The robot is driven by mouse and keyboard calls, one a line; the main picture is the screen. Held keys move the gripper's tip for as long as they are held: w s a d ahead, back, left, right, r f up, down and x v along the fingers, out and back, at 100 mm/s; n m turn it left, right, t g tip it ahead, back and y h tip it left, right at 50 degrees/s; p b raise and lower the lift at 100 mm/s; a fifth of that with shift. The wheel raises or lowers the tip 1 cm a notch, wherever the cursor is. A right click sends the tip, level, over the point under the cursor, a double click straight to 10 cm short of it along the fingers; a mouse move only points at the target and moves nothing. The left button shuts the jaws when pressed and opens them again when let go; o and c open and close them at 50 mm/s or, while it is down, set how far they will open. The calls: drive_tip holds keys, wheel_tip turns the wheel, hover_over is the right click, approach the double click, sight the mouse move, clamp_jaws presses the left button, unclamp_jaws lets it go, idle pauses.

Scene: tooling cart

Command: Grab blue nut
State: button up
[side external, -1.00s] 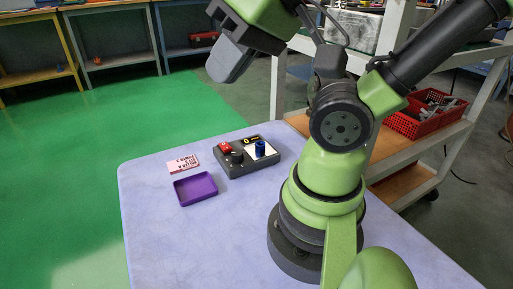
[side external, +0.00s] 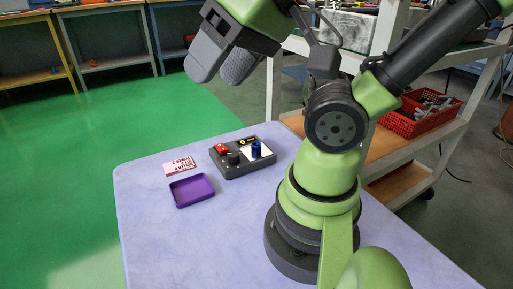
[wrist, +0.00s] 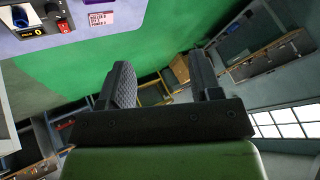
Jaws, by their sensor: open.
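The blue nut (side external: 256,150) appears as a small blue cylinder upright on the white right part of a dark grey box (side external: 236,171) on the table. In the wrist view a blue piece (wrist: 19,14) shows on the same box at the top left corner. My gripper (side external: 218,68) is open and empty, raised well above the table and apart from the nut. Both fingers show in the wrist view (wrist: 160,62), pointing out over the green floor rather than at the box.
The box also carries a red switch (side external: 221,148) and a black knob (side external: 233,158). A purple tray (side external: 192,204) and a pink-white printed card (side external: 180,166) lie left of it. A shelf cart with a red basket (side external: 424,116) stands behind. The table's front left is clear.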

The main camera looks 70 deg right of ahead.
drive_tip(key=n+g+h, duration=0.1)
drive_tip(key=g+h, duration=0.1)
drive_tip(key=g, duration=0.5)
hover_over(255, 144)
wheel_tip(255, 144, down, 18)
drive_tip(key=r, duration=0.1)
drive_tip(key=f, duration=0.5)
drive_tip(key=shift+d, duration=0.2)
drive_tip(key=shift+a+f, duration=0.1)
drive_tip(key=shift+f, duration=2.7)
drive_tip(key=c, duration=1)
drive_tip(key=shift+r, duration=0.1)
